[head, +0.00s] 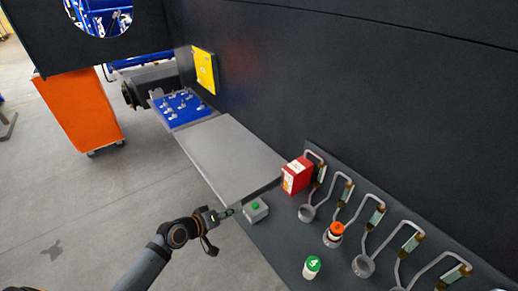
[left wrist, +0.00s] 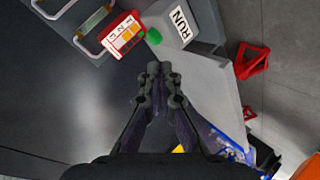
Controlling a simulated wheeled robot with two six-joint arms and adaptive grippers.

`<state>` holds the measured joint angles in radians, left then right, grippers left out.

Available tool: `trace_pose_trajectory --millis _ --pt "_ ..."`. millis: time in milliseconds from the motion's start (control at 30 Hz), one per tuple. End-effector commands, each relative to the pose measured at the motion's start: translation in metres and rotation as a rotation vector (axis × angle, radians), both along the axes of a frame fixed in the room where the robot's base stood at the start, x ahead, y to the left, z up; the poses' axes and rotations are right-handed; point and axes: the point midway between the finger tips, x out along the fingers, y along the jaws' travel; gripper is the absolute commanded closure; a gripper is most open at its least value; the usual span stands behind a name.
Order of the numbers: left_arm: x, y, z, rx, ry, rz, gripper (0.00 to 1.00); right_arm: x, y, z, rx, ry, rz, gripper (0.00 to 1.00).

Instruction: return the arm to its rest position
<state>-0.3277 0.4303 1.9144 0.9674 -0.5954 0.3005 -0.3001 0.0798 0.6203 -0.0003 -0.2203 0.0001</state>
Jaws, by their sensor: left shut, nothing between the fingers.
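My left gripper (head: 230,212) reaches in from the lower left in the head view. It is just left of a grey box with a green button (head: 255,209), with a small gap between them. In the left wrist view my left gripper (left wrist: 159,70) has its fingertips together and holds nothing. There the grey box (left wrist: 180,22) marked RUN lies beyond the fingertips, with its green button (left wrist: 153,37) showing. My right gripper is in neither view.
A red box (head: 296,175) stands on the dark shelf beside several rings with bent pipes. A green-capped bottle (head: 312,267) and an orange-capped one (head: 335,232) stand there. A grey plate (head: 230,155) and blue fixture (head: 181,107) lie behind. An orange cabinet (head: 80,113) stands left; floor between is clear.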

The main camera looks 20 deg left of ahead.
Motion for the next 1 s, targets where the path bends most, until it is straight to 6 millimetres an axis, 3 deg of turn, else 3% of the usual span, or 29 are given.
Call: trace_pose_trajectory --millis 67,167,267,367,467,533,600,700,800,900,1000 --pt "0.0 0.0 -0.001 0.001 0.001 0.001 1.0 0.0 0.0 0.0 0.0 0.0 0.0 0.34" --pt "-0.002 0.01 -0.021 0.03 0.023 0.023 1.0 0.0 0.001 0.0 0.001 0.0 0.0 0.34" --pt "-0.012 0.036 -0.075 0.117 0.085 0.07 1.0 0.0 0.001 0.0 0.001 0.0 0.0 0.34" --pt "-0.041 0.067 -0.153 0.252 0.184 0.107 1.0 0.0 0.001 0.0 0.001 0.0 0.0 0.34" --pt "-0.087 0.089 -0.226 0.392 0.292 0.103 1.0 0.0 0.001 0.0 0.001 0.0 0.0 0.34" --pt "-0.129 0.098 -0.273 0.485 0.373 0.074 1.0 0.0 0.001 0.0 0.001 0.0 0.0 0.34" --pt "-0.176 0.101 -0.316 0.57 0.454 0.023 1.0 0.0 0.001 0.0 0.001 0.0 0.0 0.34" --pt "-0.247 0.095 -0.364 0.672 0.559 -0.082 1.0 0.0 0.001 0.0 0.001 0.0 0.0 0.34" --pt "-0.311 0.083 -0.395 0.743 0.639 -0.201 1.0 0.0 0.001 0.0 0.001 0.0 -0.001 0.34" --pt "-0.358 0.07 -0.411 0.783 0.688 -0.3 1.0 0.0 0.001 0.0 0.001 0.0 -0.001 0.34" --pt "-0.384 0.062 -0.418 0.8 0.712 -0.359 1.0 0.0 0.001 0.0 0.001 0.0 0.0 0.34"
